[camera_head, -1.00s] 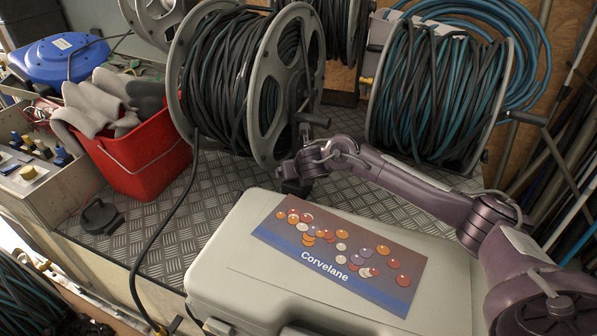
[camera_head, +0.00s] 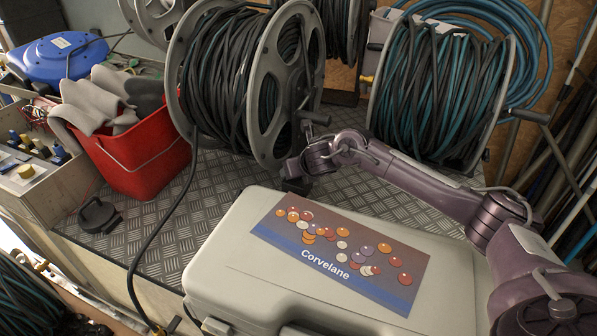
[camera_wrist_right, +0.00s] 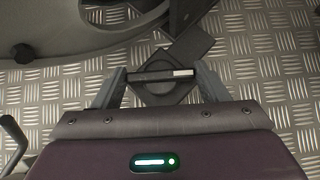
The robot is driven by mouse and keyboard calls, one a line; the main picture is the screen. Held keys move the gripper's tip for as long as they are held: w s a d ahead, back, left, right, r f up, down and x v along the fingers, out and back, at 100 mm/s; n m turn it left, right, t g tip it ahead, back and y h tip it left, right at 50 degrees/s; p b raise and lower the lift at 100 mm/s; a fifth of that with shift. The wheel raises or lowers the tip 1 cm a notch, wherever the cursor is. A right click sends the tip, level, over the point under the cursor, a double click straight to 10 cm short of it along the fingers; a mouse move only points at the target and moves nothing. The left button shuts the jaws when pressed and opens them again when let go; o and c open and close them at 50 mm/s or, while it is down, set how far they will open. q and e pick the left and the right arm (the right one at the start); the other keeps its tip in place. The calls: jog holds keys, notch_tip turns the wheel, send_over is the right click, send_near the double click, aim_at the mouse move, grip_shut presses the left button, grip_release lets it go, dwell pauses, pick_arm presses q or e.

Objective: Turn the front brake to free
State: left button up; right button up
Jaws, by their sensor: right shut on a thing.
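The front reel (camera_head: 268,120), a grey drum wound with dark hose, stands on the metal deck. Its front brake is a dark round knob on a square plate (camera_wrist_right: 165,90) with a bar (camera_wrist_right: 150,76) across it. The bar is black with a white mark at its right end in the right wrist view. My right gripper (camera_wrist_right: 160,78) is shut on the bar, one finger at each end. In the head view my right gripper (camera_head: 294,170) is low by the reel's right flange and mostly hides the brake. My left gripper is out of view.
A pale Corvelane case (camera_head: 225,250) lies in front, below my right arm. The reel's crank handle (camera_head: 314,118) sticks out just above my gripper. A red bucket (camera_head: 150,160) stands at left; a second hose reel (camera_head: 440,90) stands behind right. Bare deck (camera_head: 225,185) lies between.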

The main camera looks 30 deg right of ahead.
jog(key=shift+d+f+n+y+b, duration=0.1)
jog(key=shift+n+y+b, duration=0.35)
jog(key=shift+n+b, duration=0.15)
jog(key=shift+d+f+n+y+b, duration=0.1)
jog(key=shift+n+y+b, duration=0.4)
jog(key=shift+n, duration=0.1)
jog(key=n+y+b, duration=0.1)
jog(key=n+y, duration=0.1)
jog(key=n, duration=0.1)
jog(key=shift+w+d+r+n+g+y+b, duration=0.1)
jog(key=shift+d+r+n+g+y+b, duration=0.05)
jog(key=shift+n+g+y+b, duration=0.2)
jog(key=shift+n+g+y, duration=0.35)
jog(key=shift+n+y, duration=0.15)
jog(key=shift+n, duration=0.15)
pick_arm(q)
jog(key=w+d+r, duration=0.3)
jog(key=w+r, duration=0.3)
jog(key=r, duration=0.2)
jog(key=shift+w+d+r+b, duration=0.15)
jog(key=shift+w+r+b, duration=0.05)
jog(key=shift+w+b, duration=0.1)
pick_arm(e)
jog(key=shift+d+n+g+y, duration=0.1)
jog(key=shift+n+g+y, duration=0.4)
jog(key=shift+n, duration=0.5)
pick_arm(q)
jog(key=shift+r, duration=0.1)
pick_arm(e)
jog(key=o, duration=1)
